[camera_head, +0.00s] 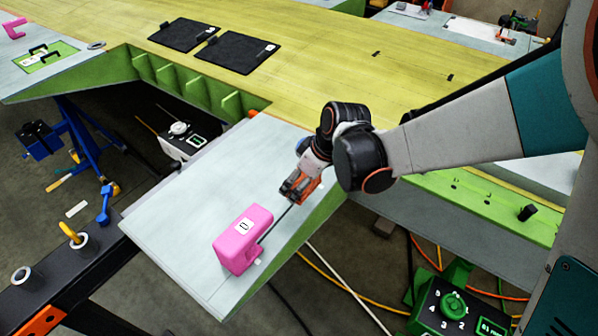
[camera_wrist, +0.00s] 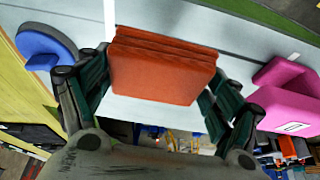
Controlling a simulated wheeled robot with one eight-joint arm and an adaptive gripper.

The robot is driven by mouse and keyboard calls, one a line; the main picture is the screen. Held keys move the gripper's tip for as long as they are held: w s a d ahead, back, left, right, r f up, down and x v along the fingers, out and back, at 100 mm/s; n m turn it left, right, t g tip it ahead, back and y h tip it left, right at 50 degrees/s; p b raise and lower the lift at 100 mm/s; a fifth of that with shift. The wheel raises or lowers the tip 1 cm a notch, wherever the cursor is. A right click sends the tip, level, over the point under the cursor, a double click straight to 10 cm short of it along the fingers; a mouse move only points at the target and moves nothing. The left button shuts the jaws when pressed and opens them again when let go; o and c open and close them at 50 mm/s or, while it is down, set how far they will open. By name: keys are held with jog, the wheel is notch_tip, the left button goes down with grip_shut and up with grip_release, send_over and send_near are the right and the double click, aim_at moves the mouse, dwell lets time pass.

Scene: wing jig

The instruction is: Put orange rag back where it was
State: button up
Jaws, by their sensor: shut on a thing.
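The orange rag (camera_wrist: 160,68) is a folded block between the two fingers of my gripper in the wrist view. My gripper (camera_wrist: 155,85) is shut on it, with one dark finger at each side. In the head view my gripper (camera_head: 300,190) is over the pale wing panel (camera_head: 190,230), near its right edge, and a bit of the orange rag (camera_head: 308,190) shows at the fingers. I cannot tell whether the rag touches the panel. The wrist view shows pale panel surface behind the rag.
A pink clamp-like block (camera_head: 240,240) stands on the panel, below left of my gripper; it also shows in the wrist view (camera_wrist: 285,95). A blue round thing (camera_wrist: 45,45) is at the wrist view's left. Two black mats (camera_head: 235,50) lie on the yellow-green wing. Bare panel lies left of my gripper.

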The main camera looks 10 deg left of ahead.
jog(key=shift+d+f+b, duration=0.1)
jog(key=shift+f+b, duration=1.4)
jog(key=shift+f, duration=1.35)
jog(key=shift+f, duration=0.15)
jog(key=o, duration=1)
jog(key=shift+c, duration=0.2)
jog(key=p+v, duration=0.7)
jog(key=v, duration=0.5)
jog(key=shift+s, duration=0.1)
